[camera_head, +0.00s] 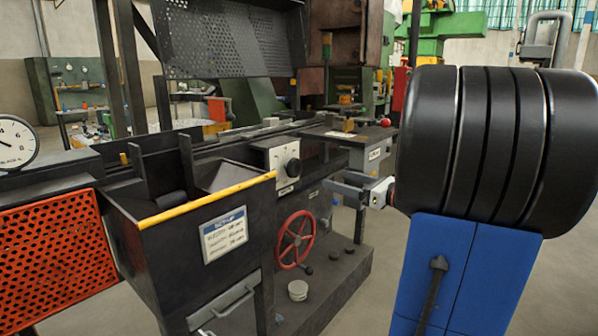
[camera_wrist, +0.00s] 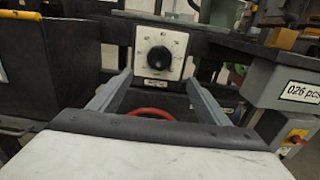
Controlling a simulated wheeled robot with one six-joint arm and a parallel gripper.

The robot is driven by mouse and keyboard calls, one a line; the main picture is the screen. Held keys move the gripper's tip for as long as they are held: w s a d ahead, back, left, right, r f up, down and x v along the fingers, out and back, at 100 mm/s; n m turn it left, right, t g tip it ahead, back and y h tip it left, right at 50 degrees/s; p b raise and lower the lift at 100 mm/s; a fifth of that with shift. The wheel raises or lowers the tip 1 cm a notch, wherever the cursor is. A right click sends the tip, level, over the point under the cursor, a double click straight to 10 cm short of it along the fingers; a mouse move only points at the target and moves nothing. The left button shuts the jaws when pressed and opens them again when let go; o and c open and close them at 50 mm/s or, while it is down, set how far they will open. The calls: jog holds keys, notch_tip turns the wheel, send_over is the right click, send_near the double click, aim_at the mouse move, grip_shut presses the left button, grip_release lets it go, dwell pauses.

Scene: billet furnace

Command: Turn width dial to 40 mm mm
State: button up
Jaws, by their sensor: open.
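The width dial (camera_head: 293,167) is a round black knob on a white square plate on the front of the dark machine. In the wrist view the dial (camera_wrist: 159,58) sits near the top middle, with scale numbers around it too blurred to read surely. A small label is under it. My gripper (camera_head: 335,183) is to the right of the dial in the head view, apart from it. In the wrist view my gripper (camera_wrist: 157,82) has its two grey fingers spread apart and empty, with the dial beyond and between them.
A red handwheel (camera_head: 295,240) is below the dial. A hopper with a yellow edge (camera_head: 207,199) and a setup card (camera_head: 224,235) stands to the left. Open floor (camera_head: 385,270) lies in front.

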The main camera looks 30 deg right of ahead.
aim_at(296, 168)
jog(key=x, duration=1.5)
jog(key=shift+w+a, duration=0.15)
jog(key=shift+w, duration=0.1)
jog(key=shift+c, duration=0.6)
jog(key=c, duration=0.9)
